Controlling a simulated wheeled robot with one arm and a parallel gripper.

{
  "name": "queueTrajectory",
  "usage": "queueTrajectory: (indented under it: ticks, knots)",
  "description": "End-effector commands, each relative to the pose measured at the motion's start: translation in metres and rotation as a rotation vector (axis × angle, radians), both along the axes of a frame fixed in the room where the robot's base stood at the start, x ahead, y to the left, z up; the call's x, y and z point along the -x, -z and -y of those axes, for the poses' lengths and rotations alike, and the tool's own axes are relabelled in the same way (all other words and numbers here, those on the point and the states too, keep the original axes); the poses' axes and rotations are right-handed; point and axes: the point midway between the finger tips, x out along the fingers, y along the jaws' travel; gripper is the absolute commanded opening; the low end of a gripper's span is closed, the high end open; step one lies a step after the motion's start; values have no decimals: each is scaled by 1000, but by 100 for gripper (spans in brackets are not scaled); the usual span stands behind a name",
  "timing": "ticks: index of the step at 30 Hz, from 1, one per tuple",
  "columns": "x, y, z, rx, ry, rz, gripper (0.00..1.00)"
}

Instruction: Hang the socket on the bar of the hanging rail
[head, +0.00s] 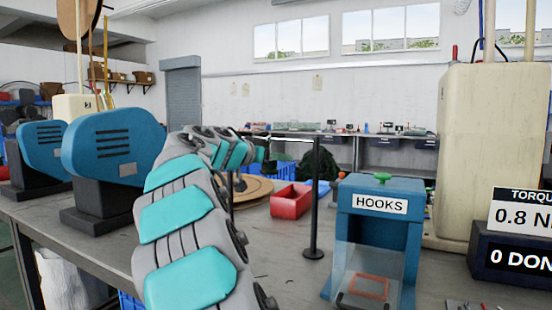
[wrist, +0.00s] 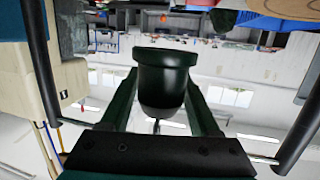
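In the wrist view, which is upside down, the dark green socket (wrist: 163,80) sits between the two fingers of my gripper (wrist: 162,92). The fingers touch its sides, so the gripper appears shut on it. A small dark hook-like piece shows at the socket's narrower end. The hanging rail (head: 315,195) has black posts and a thin top bar (head: 287,134). In the wrist view its posts flank the gripper and the thin bar (wrist: 256,137) runs behind it. I cannot tell whether the hook touches the bar. In the head view my arm covers part of the rail.
A blue HOOKS dispenser (head: 378,235) stands right of the rail. A red bin (head: 290,201) and a round wooden disc (head: 254,188) lie behind it. Blue machines (head: 112,145) stand at left. A torque display (head: 520,250) is at right. Grey bench top is clear in front of the rail.

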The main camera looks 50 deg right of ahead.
Motion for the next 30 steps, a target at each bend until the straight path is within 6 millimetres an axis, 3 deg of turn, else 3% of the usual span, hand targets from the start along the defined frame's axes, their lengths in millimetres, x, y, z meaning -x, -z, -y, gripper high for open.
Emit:
queueTrajectory:
  ticks: [4, 16, 30]
  knots:
    - [0, 0, 0, 0, 0, 0, 79]
    - [0, -1, -7, 1, -1, 1, 79]
    - [6, -15, -72, 3, -3, 2, 79]
